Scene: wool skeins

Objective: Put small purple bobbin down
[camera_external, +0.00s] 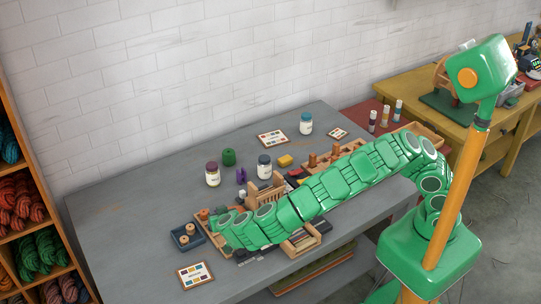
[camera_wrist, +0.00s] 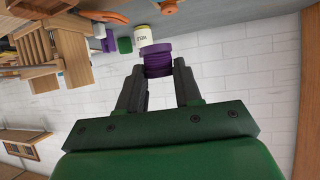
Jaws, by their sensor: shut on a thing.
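The small purple bobbin (camera_wrist: 157,60) is between the fingertips of my gripper (camera_wrist: 159,72) in the wrist view. My gripper is shut on it, with one dark finger at each side. In the external view my green arm reaches left over the grey table (camera_external: 120,205); the gripper and held bobbin cannot be made out there. Another purple thing (camera_external: 241,175) stands on the table near a green spool (camera_external: 229,157). A purple thing (camera_wrist: 108,43) and a green one (camera_wrist: 125,45) also show in the wrist view.
Jars stand on the table, one purple-lidded (camera_external: 212,174) and one dark-lidded (camera_external: 264,166). A wooden rack (camera_external: 265,190) is close behind my arm. A blue tray (camera_external: 186,237) and a colour card (camera_external: 196,275) lie at left. The table's left part is clear.

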